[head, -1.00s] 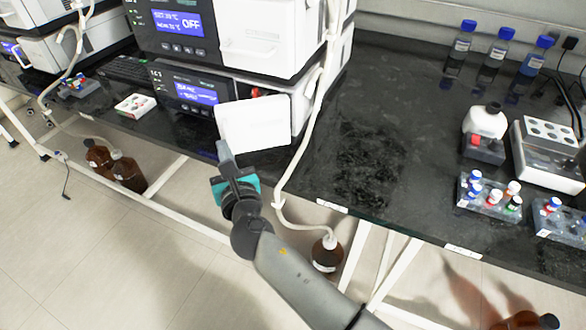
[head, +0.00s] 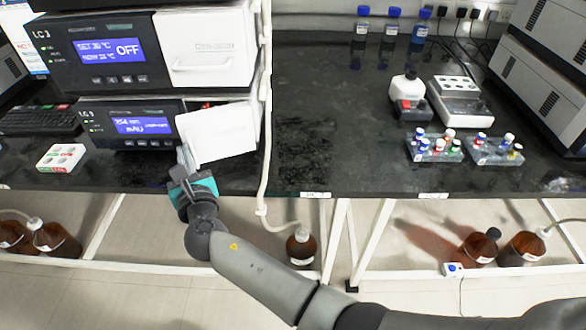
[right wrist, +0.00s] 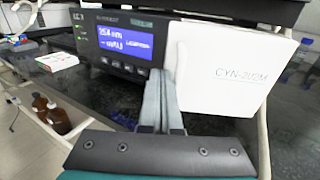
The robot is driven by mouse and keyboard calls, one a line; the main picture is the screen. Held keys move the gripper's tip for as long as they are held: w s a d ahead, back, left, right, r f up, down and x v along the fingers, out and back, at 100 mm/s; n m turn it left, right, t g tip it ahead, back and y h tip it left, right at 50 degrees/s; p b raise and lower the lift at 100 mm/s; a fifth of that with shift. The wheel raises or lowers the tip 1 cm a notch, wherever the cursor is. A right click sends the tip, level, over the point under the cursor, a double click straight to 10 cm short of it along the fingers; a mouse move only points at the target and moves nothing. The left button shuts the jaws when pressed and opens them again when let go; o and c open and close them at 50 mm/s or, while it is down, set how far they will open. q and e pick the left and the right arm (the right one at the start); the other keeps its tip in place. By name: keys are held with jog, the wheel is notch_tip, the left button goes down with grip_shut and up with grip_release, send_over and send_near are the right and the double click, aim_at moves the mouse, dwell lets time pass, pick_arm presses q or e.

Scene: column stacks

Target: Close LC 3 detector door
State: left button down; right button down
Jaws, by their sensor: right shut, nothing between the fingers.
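The LC 3 detector is the lower unit, with a dark panel and a lit blue screen (head: 141,125). Its white door (head: 218,133) stands open, swung out towards me on the right side of the unit. In the right wrist view the door (right wrist: 228,70) fills the upper right and carries the print CYN-202M. My right gripper (head: 184,160) is shut and empty, in front of the unit at the door's left edge. In the right wrist view its fingers (right wrist: 160,98) overlap that edge; I cannot tell whether they touch it. My left gripper is not in view.
An upper unit (head: 208,48) marked OFF sits on top of the detector. A pale tube (head: 264,110) hangs just right of the door.

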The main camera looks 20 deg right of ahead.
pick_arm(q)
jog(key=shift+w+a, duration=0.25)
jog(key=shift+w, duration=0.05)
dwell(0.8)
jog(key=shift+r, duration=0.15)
